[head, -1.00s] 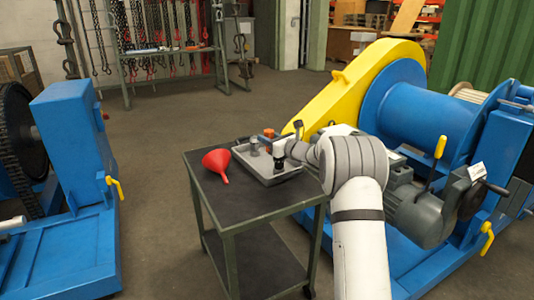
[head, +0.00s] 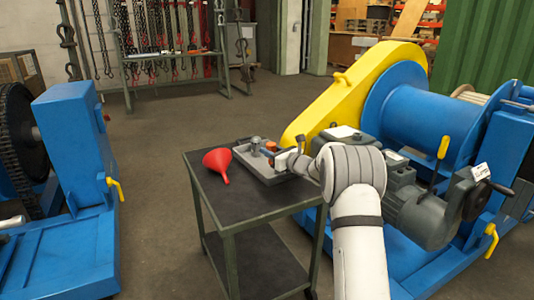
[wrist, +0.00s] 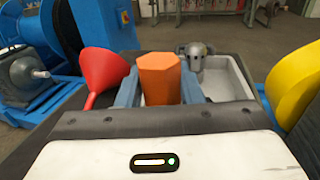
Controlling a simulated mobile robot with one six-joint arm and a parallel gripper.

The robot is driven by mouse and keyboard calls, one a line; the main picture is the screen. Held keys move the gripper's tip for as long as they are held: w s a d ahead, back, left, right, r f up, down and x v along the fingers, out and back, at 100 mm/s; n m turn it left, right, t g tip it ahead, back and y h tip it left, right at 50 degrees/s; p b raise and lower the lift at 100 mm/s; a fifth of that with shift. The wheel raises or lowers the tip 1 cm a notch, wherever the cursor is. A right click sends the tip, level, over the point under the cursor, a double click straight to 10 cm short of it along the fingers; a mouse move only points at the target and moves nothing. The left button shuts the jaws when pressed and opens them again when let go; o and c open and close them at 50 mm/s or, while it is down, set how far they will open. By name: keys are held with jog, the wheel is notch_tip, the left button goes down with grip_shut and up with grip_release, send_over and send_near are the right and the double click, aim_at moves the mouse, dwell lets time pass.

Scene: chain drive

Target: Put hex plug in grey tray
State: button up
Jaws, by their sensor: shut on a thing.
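The orange hex plug (wrist: 160,80) stands upright between the two blue-grey fingers of my gripper (wrist: 168,88) in the wrist view. The gripper is shut on it. The plug's lower end is hidden behind my gripper body. In the head view the orange plug (head: 271,146) shows small over the far side of the grey tray (head: 266,177), beside my gripper (head: 274,155). The tray (wrist: 236,80) also shows behind and right of the plug in the wrist view. I cannot tell whether the plug touches the tray.
A metal fitting (head: 256,145) stands in the tray, at its left in the head view. A red funnel (head: 218,163) lies left of the tray on the dark cart top (head: 240,203). The yellow guard (head: 350,88) and blue winch (head: 425,110) rise close on the right.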

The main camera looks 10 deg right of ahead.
jog(key=shift+f+b, duration=0.35)
jog(key=shift+b, duration=0.15)
jog(key=o, duration=1)
jog(key=shift+c, duration=0.2)
jog(key=shift+r, duration=0.1)
